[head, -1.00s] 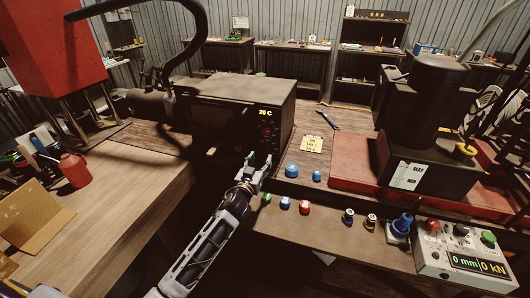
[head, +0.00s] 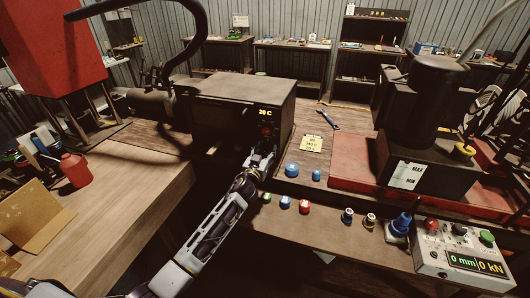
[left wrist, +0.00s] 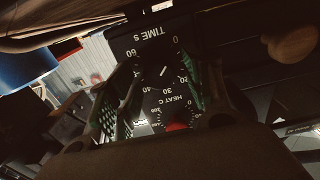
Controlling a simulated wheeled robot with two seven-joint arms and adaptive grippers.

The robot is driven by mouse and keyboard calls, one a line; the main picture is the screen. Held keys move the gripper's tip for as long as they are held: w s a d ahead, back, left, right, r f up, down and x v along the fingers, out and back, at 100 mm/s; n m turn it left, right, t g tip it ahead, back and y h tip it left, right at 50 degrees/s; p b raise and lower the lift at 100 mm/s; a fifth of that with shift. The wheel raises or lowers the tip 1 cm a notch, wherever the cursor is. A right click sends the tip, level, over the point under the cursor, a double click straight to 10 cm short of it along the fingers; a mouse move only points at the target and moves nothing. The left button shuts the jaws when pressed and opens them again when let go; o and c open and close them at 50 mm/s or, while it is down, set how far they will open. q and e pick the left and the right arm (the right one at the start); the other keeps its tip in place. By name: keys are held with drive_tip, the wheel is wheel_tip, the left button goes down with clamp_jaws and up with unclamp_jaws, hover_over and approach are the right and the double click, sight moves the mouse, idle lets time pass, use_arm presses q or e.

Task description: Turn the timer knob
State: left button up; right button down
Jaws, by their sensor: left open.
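The dark oven (head: 235,88) stands on the bench and shows "20 C" on its front. In the left wrist view its panel appears upside down, with the timer knob (left wrist: 163,72) on the "TIME S" dial and the "HEAT C" dial (left wrist: 172,107) below it in the picture. A red part (left wrist: 178,126) shows there, partly hidden by my gripper. My left gripper (head: 262,158) is open in front of the panel. In the left wrist view its green-padded fingers stand either side of the timer knob; I cannot tell whether they touch it.
Several coloured caps, including a blue one (head: 292,170) and a red one (head: 304,207), lie right of my left arm. A yellow note (head: 311,144) and a wrench (head: 328,119) lie beside the oven. The press (head: 432,120) and control box (head: 462,258) are at the right.

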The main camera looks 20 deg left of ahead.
use_arm(q)
drive_tip(key=c, duration=1)
drive_tip(key=shift+m, duration=0.6)
drive_tip(key=m, duration=0.8)
drive_tip(key=shift+d+f, duration=0.1)
drive_tip(key=m, duration=0.4)
drive_tip(key=shift+m, duration=0.4)
drive_tip(key=shift+f+m+p, duration=0.1)
drive_tip(key=shift+m+p, duration=0.35)
drive_tip(key=shift+m, duration=1.45)
drive_tip(key=shift+d, duration=0.1)
